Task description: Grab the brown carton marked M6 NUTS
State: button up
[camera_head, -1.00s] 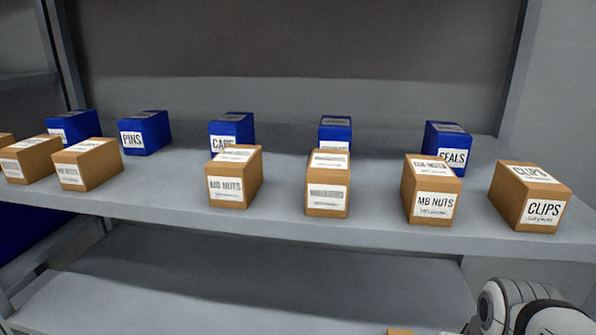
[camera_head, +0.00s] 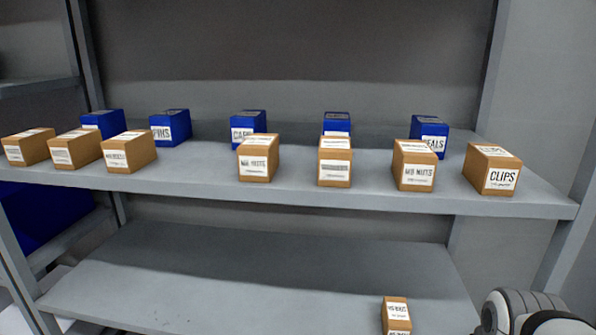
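No label clearly reads M6 NUTS. On the upper shelf, one brown carton (camera_head: 415,166) has a label that looks like M8 NUTS. Another brown carton (camera_head: 258,158) looks like M10 NUTS. The carton (camera_head: 336,162) between them has a label too blurred to read. Three brown cartons at the left, the nearest one (camera_head: 129,152) among them, also have unreadable labels. A brown carton (camera_head: 396,316) on the lower shelf is cut by the bottom edge; its small label cannot be read surely. My gripper is not in view; only part of my arm shows at lower right.
A brown CLIPS carton (camera_head: 492,169) stands at the right end of the upper shelf (camera_head: 380,200). Several blue boxes stand behind, including SEALS (camera_head: 429,136) and PINS (camera_head: 170,127). The lower shelf (camera_head: 250,290) is mostly bare. A grey upright (camera_head: 575,225) stands at right.

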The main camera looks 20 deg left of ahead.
aim_at(258, 156)
jog(key=k, duration=1)
jog(key=u, duration=0.85)
jog(key=i, duration=0.75)
jog(key=z, duration=0.05)
